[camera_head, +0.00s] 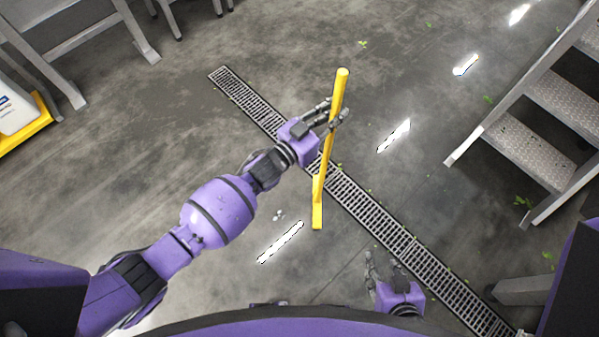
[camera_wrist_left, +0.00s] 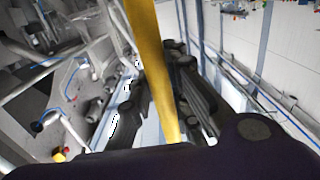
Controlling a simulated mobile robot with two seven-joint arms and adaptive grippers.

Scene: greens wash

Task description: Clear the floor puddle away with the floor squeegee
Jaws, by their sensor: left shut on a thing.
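The yellow floor squeegee (camera_head: 323,172) is in the head view, its long handle running from the upper end down to a narrow yellow foot near the floor drain. My left gripper (camera_head: 330,116) is shut around the upper part of the handle. In the left wrist view the yellow handle (camera_wrist_left: 148,55) passes between the dark fingers. My right gripper (camera_head: 384,268) is low in the head view, empty, with its fingers apart. I cannot clearly make out the puddle's outline; the grey floor shows bright light reflections.
A grated floor drain (camera_head: 375,216) runs diagonally under the squeegee. Metal steps (camera_head: 545,118) stand at the right. A yellow stand (camera_head: 30,125) with a white container (camera_head: 14,106) is at the left edge, below metal-legged furniture (camera_head: 65,45). Green leaf scraps (camera_head: 488,100) lie on the floor.

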